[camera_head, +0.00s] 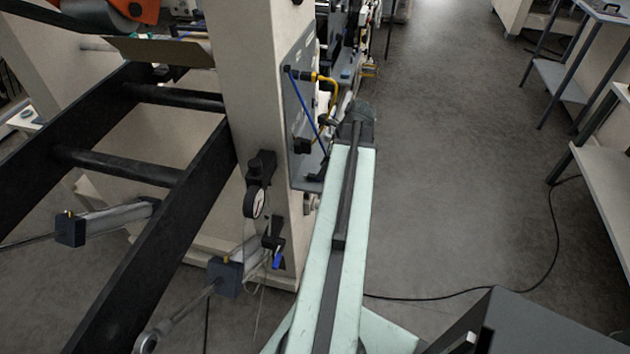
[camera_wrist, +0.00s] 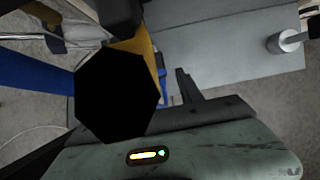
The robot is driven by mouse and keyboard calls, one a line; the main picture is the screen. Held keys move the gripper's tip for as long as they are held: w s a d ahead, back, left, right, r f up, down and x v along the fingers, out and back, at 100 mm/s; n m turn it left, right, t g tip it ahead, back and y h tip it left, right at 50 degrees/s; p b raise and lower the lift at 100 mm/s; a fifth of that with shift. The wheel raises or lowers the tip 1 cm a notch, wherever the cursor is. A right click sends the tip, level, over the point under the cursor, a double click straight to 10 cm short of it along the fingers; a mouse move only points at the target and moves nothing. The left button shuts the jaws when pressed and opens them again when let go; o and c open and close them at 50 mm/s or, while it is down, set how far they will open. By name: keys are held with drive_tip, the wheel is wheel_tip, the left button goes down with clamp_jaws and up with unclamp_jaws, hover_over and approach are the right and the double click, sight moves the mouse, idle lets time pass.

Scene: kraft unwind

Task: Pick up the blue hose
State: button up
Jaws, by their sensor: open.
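The blue hose (camera_head: 305,105) is a thin line on the grey panel of the machine in the head view. It runs from a dark fitting at the panel's upper left down to the right, towards the end of my arm. In the wrist view a wide blue shape (camera_wrist: 35,78) at the left looks like the hose up close, partly hidden behind a black shape. My gripper (camera_head: 328,121) is open beside the panel, near the hose's lower part. One dark finger shows in the wrist view. I cannot tell whether it touches the hose.
A yellow hose (camera_head: 330,87) curves beside the blue one. The grey panel (camera_head: 300,95) is fixed to a cream machine post (camera_head: 252,85). A gauge (camera_head: 255,201) hangs below. The floor right of my arm is open, with a black cable (camera_head: 450,294) across it.

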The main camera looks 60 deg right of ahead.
drive_tip(key=b+x, duration=0.2)
drive_tip(key=x, duration=0.2)
drive_tip(key=shift+b, duration=0.3)
drive_tip(key=shift+r, duration=0.15)
clamp_jaws()
wheel_tip(320, 180, up, 8)
drive_tip(key=p, duration=0.8)
drive_tip(key=shift+s+d+r, duration=0.1)
drive_tip(key=shift+s, duration=0.05)
drive_tip(key=s+d, duration=0.3)
drive_tip(key=s, duration=0.6)
drive_tip(key=s+d+f, duration=0.1)
drive_tip(key=s+d, duration=0.2)
drive_tip(key=s, duration=0.7)
drive_tip(key=shift+b, duration=0.35)
